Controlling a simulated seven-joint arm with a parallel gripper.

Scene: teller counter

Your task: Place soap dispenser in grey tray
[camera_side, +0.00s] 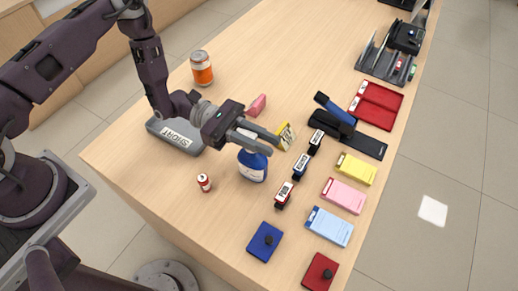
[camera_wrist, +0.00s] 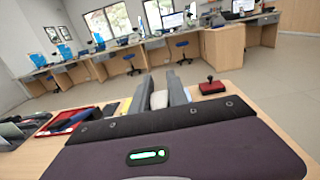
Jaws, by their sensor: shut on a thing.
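The soap dispenser (camera_side: 252,166) is a blue bottle with a white label, upright under my gripper in the side view. My gripper (camera_side: 272,146) reaches across its top from the left, shut on its upper part, with the grey fingers hiding the pump. In the wrist view, a pale part of the dispenser (camera_wrist: 158,99) shows between my gripper's fingers (camera_wrist: 160,92). Whether the bottle's base touches the counter is hard to tell. The grey tray (camera_side: 184,144) lies to the left of the dispenser, with a white label on it, partly behind my arm.
A yellow box (camera_side: 286,135) stands close to my fingertips. Black stamps (camera_side: 301,166) line up to the right. A small red-and-white cylinder (camera_side: 204,182) stands left of the bottle, a pink block (camera_side: 257,105) behind. An orange can (camera_side: 201,68) stands beyond the tray.

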